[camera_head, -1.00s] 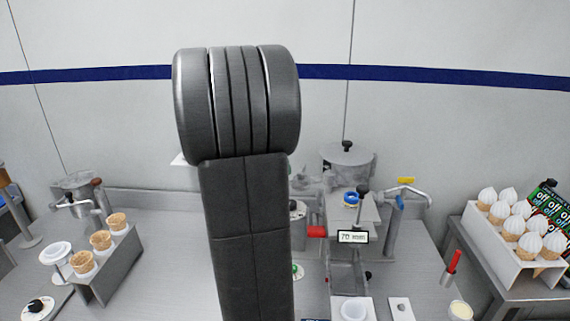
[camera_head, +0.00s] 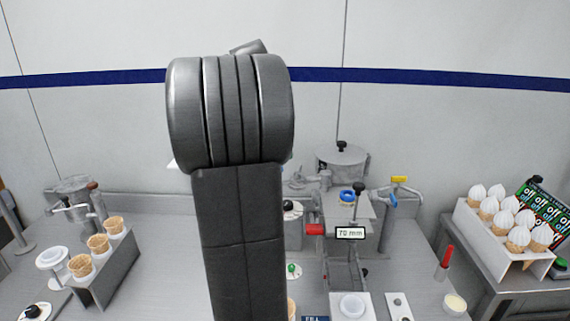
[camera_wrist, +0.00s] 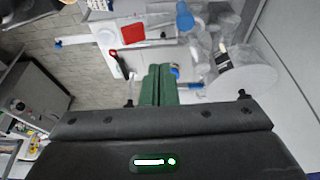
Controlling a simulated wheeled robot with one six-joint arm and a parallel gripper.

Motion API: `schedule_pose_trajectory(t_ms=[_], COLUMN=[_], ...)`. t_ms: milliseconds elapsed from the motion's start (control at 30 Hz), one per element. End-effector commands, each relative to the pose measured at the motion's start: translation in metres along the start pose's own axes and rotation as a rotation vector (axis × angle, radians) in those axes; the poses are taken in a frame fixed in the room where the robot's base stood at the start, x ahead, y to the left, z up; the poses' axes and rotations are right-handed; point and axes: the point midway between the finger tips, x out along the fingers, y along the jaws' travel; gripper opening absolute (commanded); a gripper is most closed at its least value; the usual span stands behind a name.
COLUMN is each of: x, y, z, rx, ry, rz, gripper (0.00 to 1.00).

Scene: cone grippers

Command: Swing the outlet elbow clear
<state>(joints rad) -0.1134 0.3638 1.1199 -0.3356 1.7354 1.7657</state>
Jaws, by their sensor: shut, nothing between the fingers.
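A bent grey pipe with a yellow end (camera_head: 399,180) and a blue part below it stands at the right of the metal machine in the head view. It may be the outlet elbow, but I cannot tell for certain. My gripper (camera_wrist: 160,84) shows in the wrist view with its green fingers together and nothing between them. A small blue part (camera_wrist: 175,72) shows just beside the fingertips, partly hidden; I cannot tell if they touch. In the head view my arm hides the gripper and part of the machine.
A lidded grey pot (camera_head: 342,162) stands behind the machine. A "70 mm" display (camera_head: 350,233) and a red handle (camera_head: 315,230) are in front. A cone holder (camera_head: 108,268) stands at left, and a rack of filled cones (camera_head: 487,238) at right.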

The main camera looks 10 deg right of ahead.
Motion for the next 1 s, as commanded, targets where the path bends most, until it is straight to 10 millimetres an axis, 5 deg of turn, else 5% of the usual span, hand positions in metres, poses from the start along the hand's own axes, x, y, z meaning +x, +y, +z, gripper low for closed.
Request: schedule_pose_trajectory(t_ms=[400, 1000], x=[-0.042, -0.036], y=[-0.014, -0.011], z=[-0.009, -0.008], rx=[-0.001, -0.001], ry=[0.0, 0.0], rz=[0.001, 0.002], gripper=[0.0, 0.0])
